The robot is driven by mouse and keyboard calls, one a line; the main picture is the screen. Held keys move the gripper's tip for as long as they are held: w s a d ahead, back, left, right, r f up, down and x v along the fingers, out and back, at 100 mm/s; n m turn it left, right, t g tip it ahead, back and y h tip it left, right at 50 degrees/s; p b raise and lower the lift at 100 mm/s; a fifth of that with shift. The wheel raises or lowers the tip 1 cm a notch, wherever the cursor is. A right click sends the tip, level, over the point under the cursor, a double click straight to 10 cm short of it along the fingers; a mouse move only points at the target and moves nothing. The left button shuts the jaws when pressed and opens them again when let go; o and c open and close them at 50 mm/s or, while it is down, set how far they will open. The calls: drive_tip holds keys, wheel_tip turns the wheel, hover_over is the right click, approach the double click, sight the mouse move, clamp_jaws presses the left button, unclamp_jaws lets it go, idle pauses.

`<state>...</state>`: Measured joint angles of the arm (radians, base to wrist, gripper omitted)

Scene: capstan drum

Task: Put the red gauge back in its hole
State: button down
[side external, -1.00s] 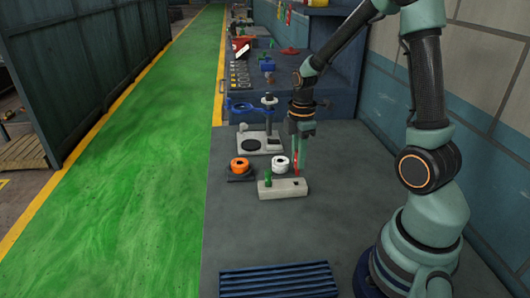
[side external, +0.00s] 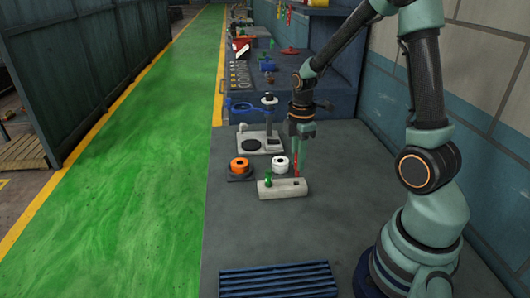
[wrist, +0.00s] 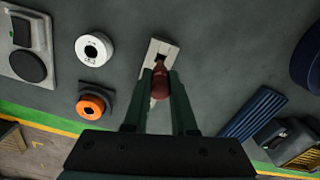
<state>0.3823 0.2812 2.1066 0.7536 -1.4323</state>
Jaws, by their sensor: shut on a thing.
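The red gauge (side external: 296,164) is held upright between the green fingers of my gripper (side external: 296,171). It also shows as a dark red shape between the fingers in the wrist view (wrist: 159,83). The pale block (side external: 284,189) lies on the bench just under the gauge. A dark square hole (wrist: 160,57) shows in the block in the wrist view, just beyond the gauge. A green gauge (side external: 268,179) stands in the block's left part in the side view. I cannot tell whether the red gauge's lower end touches the block.
An orange ring (side external: 239,164) on a dark base and a white ring (side external: 280,163) stand behind the block. A grey stand (side external: 260,143) is farther back. A blue ribbed mat (side external: 279,279) lies at the front. The bench between mat and block is clear.

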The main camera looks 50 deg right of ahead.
sight(297, 176)
drive_tip(key=shift+f, duration=2.35)
idle(2.1)
drive_tip(key=c, duration=0.6)
unclamp_jaws()
drive_tip(key=shift+c, duration=0.2)
wheel_tip(297, 176, up, 12)
drive_tip(key=shift+r, duration=0.1)
drive_tip(key=shift+a, duration=0.1)
drive_tip(key=s+a+r+m+t, duration=0.2)
drive_tip(key=a+r+m, duration=0.2)
drive_tip(key=a+m, duration=0.2)
drive_tip(key=s+a+r+m+t, duration=0.2)
drive_tip(key=a+r+m+t, duration=0.1)
drive_tip(key=a+m, duration=0.3)
drive_tip(key=shift+s+a+r+t, duration=0.35)
drive_tip(key=shift+a+r, duration=0.25)
drive_tip(key=shift+r, duration=0.3)
